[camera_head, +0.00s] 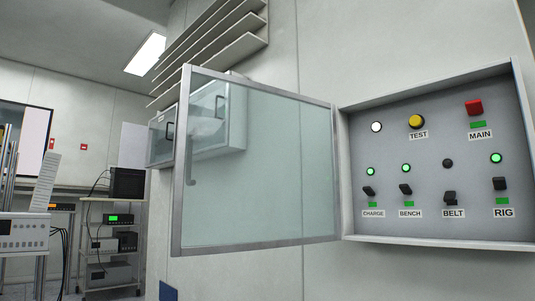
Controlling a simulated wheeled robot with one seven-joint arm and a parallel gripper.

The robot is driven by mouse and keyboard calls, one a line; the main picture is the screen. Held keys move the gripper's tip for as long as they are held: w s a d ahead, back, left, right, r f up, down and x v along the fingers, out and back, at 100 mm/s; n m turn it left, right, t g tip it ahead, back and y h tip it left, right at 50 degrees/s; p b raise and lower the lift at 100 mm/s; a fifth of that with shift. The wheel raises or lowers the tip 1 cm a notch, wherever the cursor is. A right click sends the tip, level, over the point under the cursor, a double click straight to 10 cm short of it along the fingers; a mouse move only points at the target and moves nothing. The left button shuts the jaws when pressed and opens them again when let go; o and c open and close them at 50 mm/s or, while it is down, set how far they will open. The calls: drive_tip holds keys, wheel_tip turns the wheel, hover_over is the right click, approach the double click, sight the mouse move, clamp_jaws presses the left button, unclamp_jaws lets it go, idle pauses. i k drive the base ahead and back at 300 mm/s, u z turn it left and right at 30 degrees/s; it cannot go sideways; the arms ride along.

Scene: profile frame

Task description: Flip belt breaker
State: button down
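The belt breaker (450,198) is a small black lever above the BELT label on the grey control panel (430,135). Its lever sits lower than the neighbouring ones, and no green plate shows under it. The round lamp (447,163) above it is dark. The rig breaker (499,184) is to its right; the bench breaker (405,189) and charge breaker (369,191) are to its left. These three have green plates below and lit green lamps above. My gripper is not in view.
The panel's glass door (255,165) stands open to the left. A yellow TEST button (416,121), a red MAIN switch (474,107) and a white lamp (376,127) sit above the breakers. The space before the panel looks clear. An equipment rack (108,245) stands far left.

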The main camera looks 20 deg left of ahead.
sight(449, 196)
drive_tip(key=u, duration=2.25)
drive_tip(key=i, duration=2.05)
drive_tip(key=z, duration=3.05)
